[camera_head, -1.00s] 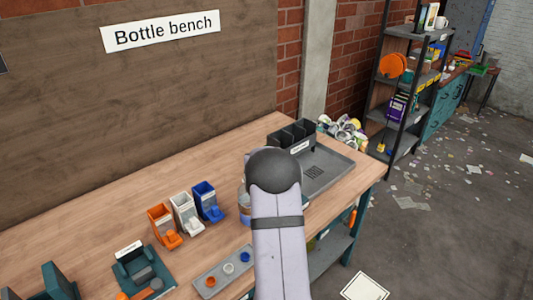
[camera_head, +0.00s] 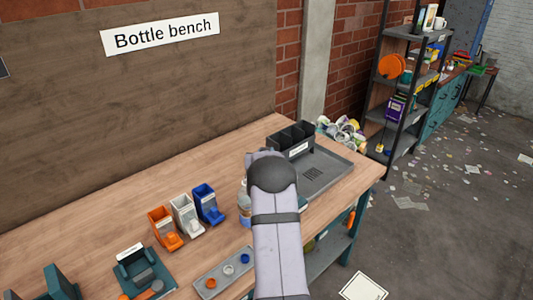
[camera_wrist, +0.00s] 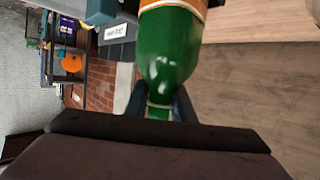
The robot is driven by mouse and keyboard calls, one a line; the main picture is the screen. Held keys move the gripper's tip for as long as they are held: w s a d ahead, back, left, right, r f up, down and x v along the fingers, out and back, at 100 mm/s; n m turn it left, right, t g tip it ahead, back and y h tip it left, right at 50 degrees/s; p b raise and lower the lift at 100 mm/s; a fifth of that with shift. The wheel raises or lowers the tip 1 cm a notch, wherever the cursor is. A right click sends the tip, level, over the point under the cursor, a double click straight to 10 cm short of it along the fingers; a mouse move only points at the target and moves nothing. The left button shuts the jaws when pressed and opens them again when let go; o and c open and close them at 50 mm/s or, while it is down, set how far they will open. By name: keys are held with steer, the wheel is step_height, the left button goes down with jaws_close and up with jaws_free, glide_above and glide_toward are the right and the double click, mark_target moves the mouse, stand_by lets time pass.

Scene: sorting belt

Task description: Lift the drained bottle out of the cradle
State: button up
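A green bottle with an orange label (camera_wrist: 172,50) fills the upper middle of the wrist view. Its narrow neck lies between the two fingers of my gripper (camera_wrist: 160,104), which look closed on it from both sides. The wrist view is upside down, so the bottle appears roughly upright with its body below the fingers. Its base is cut off by the picture edge. In the head view my own arm hides the fingers and this bottle. I cannot clearly make out a cradle, or whether the bottle touches one.
A pale bottle with a bluish band (camera_head: 244,208) stands just left of my arm. Orange (camera_head: 165,230), white (camera_head: 186,215) and blue (camera_head: 208,204) bins stand left of it. A cap tray (camera_head: 222,272) lies in front. A grey tray (camera_head: 340,172) and black divided box (camera_head: 290,138) sit right.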

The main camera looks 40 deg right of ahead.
steer(key=shift+s+a+f, duration=0.1)
steer(key=shift+f, duration=0.2)
jaws_close()
steer(key=shift+r, duration=0.1)
steer(key=shift+r+p, duration=0.75)
steer(key=shift+r, duration=0.95)
steer(key=shift+r+p, duration=1.9)
steer(key=shift+r, duration=1)
steer(key=shift+r+p, duration=1.15)
steer(key=shift+r, duration=0.55)
steer(key=shift+w, duration=0.2)
